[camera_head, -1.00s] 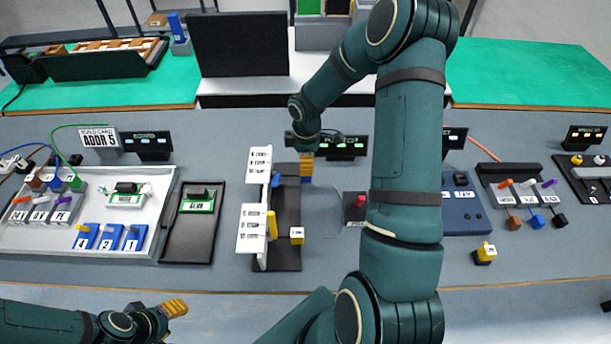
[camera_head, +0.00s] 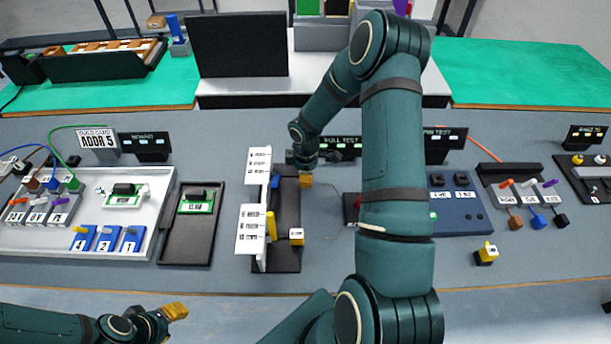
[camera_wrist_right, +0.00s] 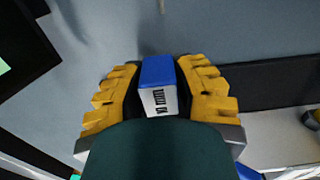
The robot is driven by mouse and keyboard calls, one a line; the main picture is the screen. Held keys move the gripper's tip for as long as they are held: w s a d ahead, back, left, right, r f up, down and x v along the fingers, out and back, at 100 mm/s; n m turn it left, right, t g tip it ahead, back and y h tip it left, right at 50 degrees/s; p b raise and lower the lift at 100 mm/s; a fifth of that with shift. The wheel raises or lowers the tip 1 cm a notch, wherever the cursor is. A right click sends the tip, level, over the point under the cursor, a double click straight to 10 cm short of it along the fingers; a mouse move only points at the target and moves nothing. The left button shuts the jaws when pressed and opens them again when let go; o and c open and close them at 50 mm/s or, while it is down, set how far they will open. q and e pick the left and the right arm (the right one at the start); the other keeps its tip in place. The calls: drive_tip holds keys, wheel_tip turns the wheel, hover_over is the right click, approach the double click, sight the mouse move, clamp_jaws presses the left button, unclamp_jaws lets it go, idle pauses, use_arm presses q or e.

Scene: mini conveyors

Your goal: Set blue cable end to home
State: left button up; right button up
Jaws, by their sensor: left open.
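My right gripper (camera_head: 306,180) is over the dark stand (camera_head: 288,255) in the middle of the table. In the right wrist view its yellow fingers lie on both sides of a blue and white labelled block (camera_wrist_right: 158,82) and appear shut on it. In the head view that block is hidden. I cannot tell whether it is the blue cable end. A blue cable at the far left reaches a small blue piece (camera_head: 53,183) between a brown and a green one. My left gripper (camera_head: 176,311) is open and empty at the front edge.
A white tray (camera_head: 75,243) with blue numbered blocks and a dark tray (camera_head: 178,243) are at the left. A white label panel (camera_head: 251,222) stands beside the stand.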

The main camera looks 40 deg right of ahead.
sight(295, 182)
drive_tip(key=shift+a, duration=0.1)
clamp_jaws()
drive_tip(key=shift+w+a+b, duration=0.4)
drive_tip(key=shift+w+a, duration=0.5)
drive_tip(key=shift+a, duration=0.2)
drive_tip(key=o, duration=1)
unclamp_jaws()
drive_tip(key=shift+c, duration=0.2)
drive_tip(key=shift+o, duration=0.2)
drive_tip(key=shift+w, duration=0.1)
drive_tip(key=shift+r, duration=0.1)
